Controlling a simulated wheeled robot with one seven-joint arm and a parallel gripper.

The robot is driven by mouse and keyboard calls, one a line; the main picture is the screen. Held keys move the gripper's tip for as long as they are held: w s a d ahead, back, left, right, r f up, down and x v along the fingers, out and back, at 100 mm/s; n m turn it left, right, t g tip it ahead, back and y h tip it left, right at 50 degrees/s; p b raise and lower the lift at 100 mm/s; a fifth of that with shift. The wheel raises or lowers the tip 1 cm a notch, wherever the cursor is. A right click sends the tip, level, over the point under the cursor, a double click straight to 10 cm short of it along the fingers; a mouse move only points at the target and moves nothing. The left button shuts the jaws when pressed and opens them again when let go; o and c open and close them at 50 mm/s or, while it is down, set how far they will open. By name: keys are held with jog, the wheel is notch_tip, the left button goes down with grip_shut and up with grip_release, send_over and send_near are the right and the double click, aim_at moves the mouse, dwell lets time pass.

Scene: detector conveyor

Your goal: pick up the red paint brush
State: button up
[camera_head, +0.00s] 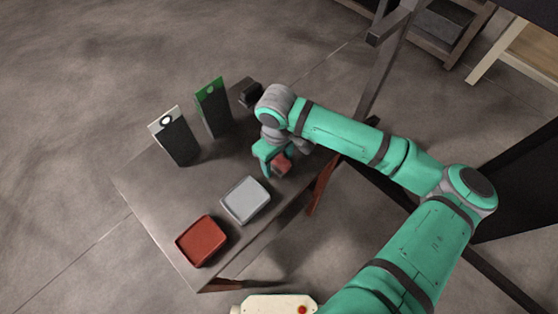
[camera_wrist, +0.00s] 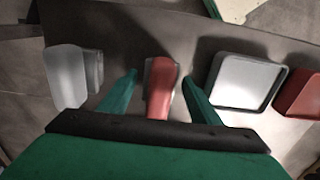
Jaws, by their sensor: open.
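The red paint brush (camera_wrist: 161,98) lies in the middle of the wrist view, with a paler edge showing beside its red surface. It also shows as a small red and dark shape (camera_head: 282,164) near the right edge of the table in the head view. My gripper (camera_wrist: 160,77) is open, with one green finger on each side of the brush. Gaps show between the fingers and the brush. In the head view my gripper (camera_head: 272,160) points down at the brush. Part of the brush is hidden by my fingers there, and the exact height of the fingertips is unclear.
A grey tray (camera_head: 246,200) and a red tray (camera_head: 201,241) are below left of my gripper on the table (camera_head: 150,208). Two upright dark boxes, one white-topped (camera_head: 176,138) and one green-topped (camera_head: 213,109), stand at left. A small dark object (camera_head: 251,94) is behind.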

jog(key=shift+f, duration=0.35)
jog(key=shift+c, duration=0.3)
jog(key=c, duration=1)
jog(key=shift+c, duration=0.3)
jog(key=shift+r, duration=0.1)
